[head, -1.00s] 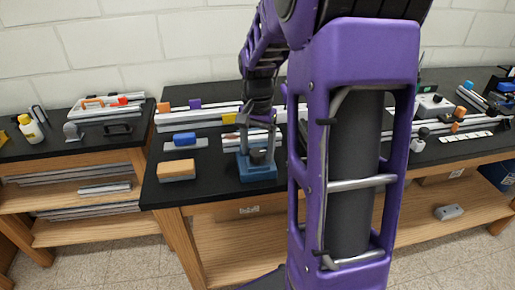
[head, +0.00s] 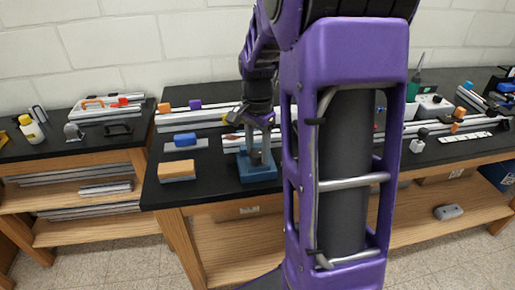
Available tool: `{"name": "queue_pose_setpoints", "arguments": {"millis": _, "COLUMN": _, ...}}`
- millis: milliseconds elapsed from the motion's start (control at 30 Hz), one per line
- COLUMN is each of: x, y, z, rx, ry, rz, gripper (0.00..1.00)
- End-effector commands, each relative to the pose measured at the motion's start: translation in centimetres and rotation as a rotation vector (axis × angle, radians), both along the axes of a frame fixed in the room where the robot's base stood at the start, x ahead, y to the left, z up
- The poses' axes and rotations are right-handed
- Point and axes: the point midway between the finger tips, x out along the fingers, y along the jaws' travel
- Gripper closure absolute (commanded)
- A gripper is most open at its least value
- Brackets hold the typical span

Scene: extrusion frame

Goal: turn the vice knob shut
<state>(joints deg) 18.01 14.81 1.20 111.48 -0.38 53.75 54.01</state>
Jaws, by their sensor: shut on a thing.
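The blue vice (head: 257,172) stands near the front edge of the black workbench, left of my purple column. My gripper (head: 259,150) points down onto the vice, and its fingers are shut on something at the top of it. The fingers and wrist cover the vice knob, so I cannot make out the knob itself or how far the vice is closed.
The black bench top (head: 215,180) is bare just left of the vice. A wooden block (head: 178,172) and a blue-handled tool (head: 185,140) lie farther left. Aluminium bars lie behind. My column hides part of the bench.

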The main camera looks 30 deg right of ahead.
Motion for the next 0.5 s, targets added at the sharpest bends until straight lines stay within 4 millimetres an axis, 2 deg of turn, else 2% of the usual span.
{"name": "queue_pose_setpoints", "arguments": {"millis": 167, "x": 0.06, "y": -0.04, "z": 0.09, "rx": -0.001, "ry": -0.003, "rz": 0.0, "gripper": 1.0}}
{"name": "queue_pose_setpoints", "arguments": {"millis": 200, "x": 0.06, "y": -0.04, "z": 0.09, "rx": -0.001, "ry": -0.003, "rz": 0.0, "gripper": 0.45}}
{"name": "queue_pose_setpoints", "arguments": {"millis": 367, "x": 0.04, "y": -0.04, "z": 0.07, "rx": 0.0, "ry": -0.002, "rz": 0.001, "gripper": 0.16}}
{"name": "queue_pose_setpoints", "arguments": {"millis": 500, "x": 0.03, "y": -0.02, "z": 0.04, "rx": -0.001, "ry": -0.001, "rz": 0.002, "gripper": 0.16}}
